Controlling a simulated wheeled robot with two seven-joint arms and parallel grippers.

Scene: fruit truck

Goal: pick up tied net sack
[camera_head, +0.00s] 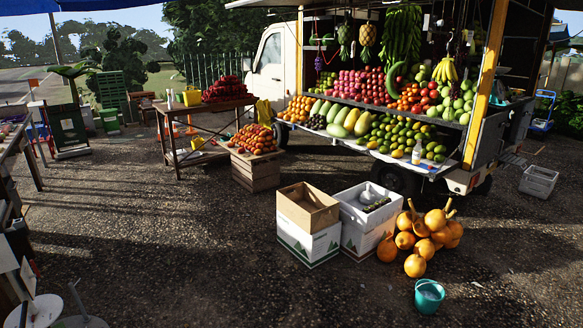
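No sack can be made out for certain at this distance. Dark red bundles that look like filled net sacks (228,90) lie piled on the wooden table (205,106) left of the truck; no tie can be made out. A heap of round orange gourd-like shapes (425,236), some with narrow upright necks, sits on the ground right of the boxes; whether any are netted or tied is unclear. Neither of my grippers is in view.
An open cardboard box (308,238) and a white crate (355,232) stand mid-ground. A teal bucket (429,297) is at the front right. The fruit truck (270,65) fills the back. A wooden crate (255,174) holds orange fruit.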

